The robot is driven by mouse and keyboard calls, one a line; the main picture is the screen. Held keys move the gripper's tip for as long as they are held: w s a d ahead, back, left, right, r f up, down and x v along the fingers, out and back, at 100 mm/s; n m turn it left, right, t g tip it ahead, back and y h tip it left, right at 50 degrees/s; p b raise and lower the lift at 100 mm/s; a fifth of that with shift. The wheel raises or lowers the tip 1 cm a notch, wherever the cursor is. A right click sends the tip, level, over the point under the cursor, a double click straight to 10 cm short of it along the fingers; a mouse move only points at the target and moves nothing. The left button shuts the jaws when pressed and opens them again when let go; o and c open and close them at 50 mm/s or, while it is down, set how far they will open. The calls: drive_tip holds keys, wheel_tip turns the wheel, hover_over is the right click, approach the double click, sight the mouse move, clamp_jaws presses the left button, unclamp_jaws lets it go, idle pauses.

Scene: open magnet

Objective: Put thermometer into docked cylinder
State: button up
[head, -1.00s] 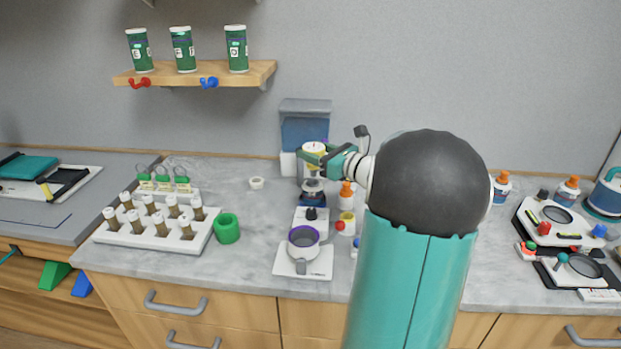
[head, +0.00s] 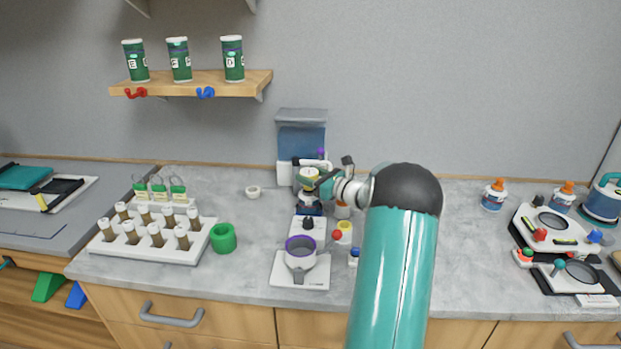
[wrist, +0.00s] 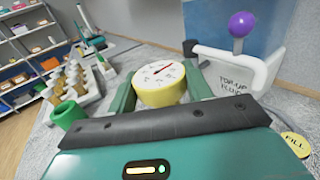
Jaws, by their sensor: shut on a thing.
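The thermometer (head: 309,173) has a round yellow rim; the wrist view shows its white dial (wrist: 160,74) with a red needle. My gripper (head: 318,183) is shut on it, and the green fingers lie on both sides of the dial in the wrist view (wrist: 160,92). The thermometer is above a dark blue cylinder (head: 308,208) standing behind a white base with a black knob. I cannot tell whether its stem is inside the cylinder; the gripper and dial hide the cylinder's top.
A blue tank (head: 302,135) stands close behind, with a white handle and purple ball (wrist: 242,24) beside my gripper. A purple-rimmed cup (head: 300,250) is in front. A vial rack (head: 200,241) and green ring (head: 223,238) are left. Bottles (head: 494,196) stand right.

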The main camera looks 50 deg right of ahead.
drive_tip(key=shift+f, duration=0.3)
drive_tip(key=shift+f, duration=0.15)
drive_tip(key=o, duration=1.1)
drive_tip(key=shift+f, duration=0.1)
drive_tip(key=shift+c, duration=0.2)
